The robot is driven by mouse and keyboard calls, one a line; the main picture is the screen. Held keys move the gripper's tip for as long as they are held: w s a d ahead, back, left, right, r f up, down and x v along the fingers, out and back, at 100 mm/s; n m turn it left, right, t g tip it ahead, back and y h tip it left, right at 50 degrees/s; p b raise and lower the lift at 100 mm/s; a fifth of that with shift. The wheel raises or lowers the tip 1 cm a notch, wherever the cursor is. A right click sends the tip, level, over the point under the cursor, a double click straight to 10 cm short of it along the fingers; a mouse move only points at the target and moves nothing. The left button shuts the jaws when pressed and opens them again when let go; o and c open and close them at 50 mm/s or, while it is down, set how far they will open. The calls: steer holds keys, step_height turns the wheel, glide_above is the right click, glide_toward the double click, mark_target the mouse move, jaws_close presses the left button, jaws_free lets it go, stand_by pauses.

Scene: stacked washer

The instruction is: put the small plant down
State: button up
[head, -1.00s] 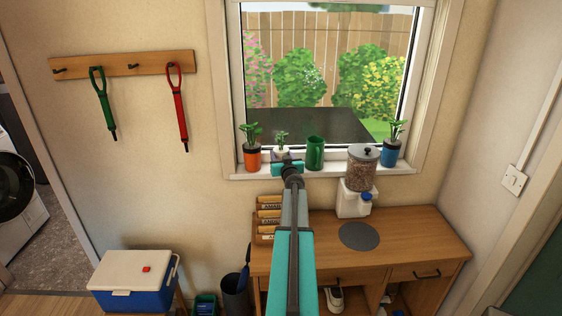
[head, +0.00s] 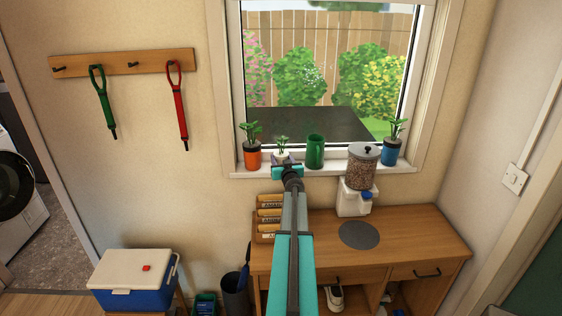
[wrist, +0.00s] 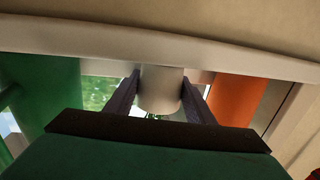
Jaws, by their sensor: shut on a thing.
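The small plant (head: 282,144) stands upright in a white pot at the window sill, between the orange pot and the green pot. My gripper (head: 285,165) is in front of it and hides the lower part of its pot. In the wrist view the two dark fingers of my gripper (wrist: 162,82) are shut on the sides of the white pot (wrist: 161,93). The wrist picture looks upside down, with the pot's base up against the pale sill edge (wrist: 110,50). I cannot tell for sure whether the base touches the sill (head: 325,169).
A plant in an orange pot (head: 252,155) stands close on the left. A food dispenser (head: 361,172) and a blue potted plant (head: 391,152) are farther right. The desk (head: 420,245) is below.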

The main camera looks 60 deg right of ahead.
steer(key=shift+f, duration=0.3)
steer(key=o, duration=1.2)
steer(key=shift+c, duration=0.2)
steer(key=shift+r, duration=0.1)
steer(key=shift+r, duration=0.15)
steer(key=b+v, duration=0.1)
steer(key=v, duration=1.1)
steer(key=shift+b, duration=0.35)
steer(key=shift+w, duration=0.1)
